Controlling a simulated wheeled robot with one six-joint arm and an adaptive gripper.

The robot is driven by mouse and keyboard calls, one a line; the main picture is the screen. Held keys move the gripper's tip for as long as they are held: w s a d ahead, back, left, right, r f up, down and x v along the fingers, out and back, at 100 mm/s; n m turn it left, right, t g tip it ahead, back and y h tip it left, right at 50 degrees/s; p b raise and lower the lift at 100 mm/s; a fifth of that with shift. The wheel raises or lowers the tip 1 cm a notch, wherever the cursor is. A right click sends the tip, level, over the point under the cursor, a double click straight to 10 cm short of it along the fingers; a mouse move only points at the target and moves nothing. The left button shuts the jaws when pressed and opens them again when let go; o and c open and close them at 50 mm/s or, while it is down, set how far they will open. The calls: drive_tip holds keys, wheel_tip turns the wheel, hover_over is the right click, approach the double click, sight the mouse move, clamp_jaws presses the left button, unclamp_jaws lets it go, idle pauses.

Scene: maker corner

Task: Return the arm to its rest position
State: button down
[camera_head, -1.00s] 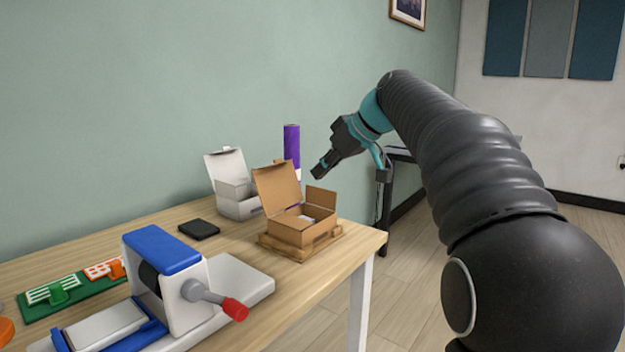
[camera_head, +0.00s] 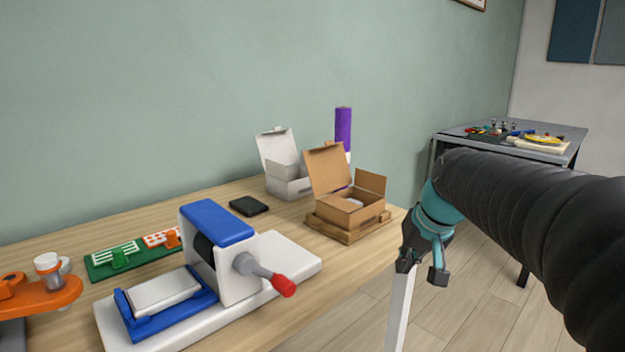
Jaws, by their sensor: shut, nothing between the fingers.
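My gripper (camera_head: 404,266) is shut and empty. It hangs pointing down just off the right front corner of the wooden table (camera_head: 325,318), in front of the table's white leg (camera_head: 399,315). My arm (camera_head: 535,225) is covered in a black ribbed sleeve and reaches in from the right edge. The teal wrist (camera_head: 436,212) joins it to the gripper. The gripper appears apart from the table and the boxes.
An open brown box (camera_head: 352,208) sits on a wooden pallet (camera_head: 348,234) near the corner. Behind are an open white box (camera_head: 288,182) and a purple roll (camera_head: 343,130). A blue-white press (camera_head: 222,252) with a red-tipped handle stands in front. A grey table (camera_head: 470,135) is at back right.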

drive_tip(key=s+f+h, duration=0.1)
drive_tip(key=s+f, duration=0.3)
drive_tip(key=s, duration=0.6)
drive_tip(key=s+a+f+t, duration=0.1)
drive_tip(key=s+f, duration=0.3)
drive_tip(key=s, duration=0.7)
drive_tip(key=shift+a+n+h, duration=0.3)
drive_tip(key=shift+h, duration=0.1)
drive_tip(key=shift+s+r, duration=0.1)
